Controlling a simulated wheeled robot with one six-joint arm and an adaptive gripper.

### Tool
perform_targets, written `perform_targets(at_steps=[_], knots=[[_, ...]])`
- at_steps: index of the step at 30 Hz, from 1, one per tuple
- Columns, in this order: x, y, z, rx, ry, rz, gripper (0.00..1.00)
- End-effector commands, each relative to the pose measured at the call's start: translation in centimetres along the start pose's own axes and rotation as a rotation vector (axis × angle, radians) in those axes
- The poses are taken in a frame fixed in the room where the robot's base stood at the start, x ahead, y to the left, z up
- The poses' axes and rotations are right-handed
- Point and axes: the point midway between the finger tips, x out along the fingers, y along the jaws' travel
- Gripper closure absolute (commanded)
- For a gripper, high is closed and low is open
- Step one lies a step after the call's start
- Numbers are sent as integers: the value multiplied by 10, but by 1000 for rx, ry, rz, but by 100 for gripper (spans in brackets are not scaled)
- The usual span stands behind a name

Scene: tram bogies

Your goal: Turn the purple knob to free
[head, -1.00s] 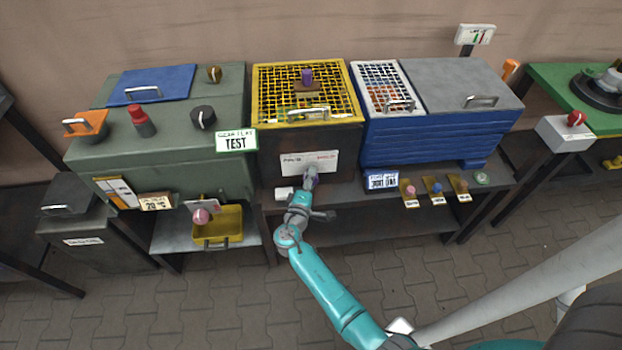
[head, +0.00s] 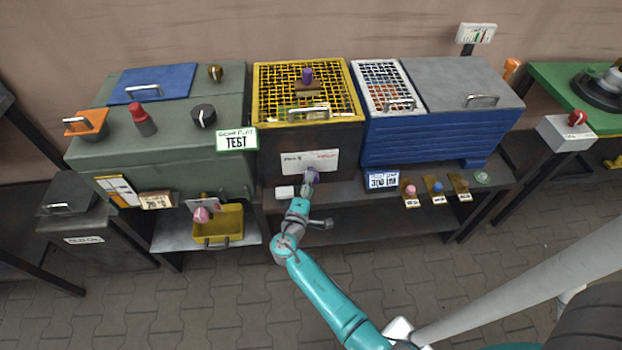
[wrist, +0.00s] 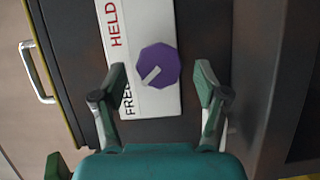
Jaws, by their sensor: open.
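The purple knob (wrist: 165,62) is an octagon with a white pointer mark, on a white plate (wrist: 112,50) lettered HELD and FREE. In the wrist view the mark slants down and left, on the side of the word FREE. My gripper (wrist: 160,68) is open, one finger on each side of the knob, with visible gaps. I cannot tell how far the tips are from the panel in depth. In the head view my gripper (head: 310,181) is in front of the dark box under the yellow grille, and the plate (head: 295,162) shows above it.
A grab handle (wrist: 38,72) is at the left of the wrist view. A blue box (head: 430,140) stands right, a green-grey cabinet (head: 170,165) left. A shelf edge lies below the panel.

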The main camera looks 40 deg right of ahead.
Motion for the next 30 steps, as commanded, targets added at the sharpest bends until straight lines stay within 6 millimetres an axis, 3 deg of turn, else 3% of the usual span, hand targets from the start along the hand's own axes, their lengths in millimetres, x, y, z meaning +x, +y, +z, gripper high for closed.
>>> perform_targets(at_steps=[6,12,18,30], knots=[[-47,0,-1,0,5,-1,27],[-76,0,-1,1,4,-1,27],[-89,0,0,0,1,-1,27],[-90,0,0,0,0,0,27]])
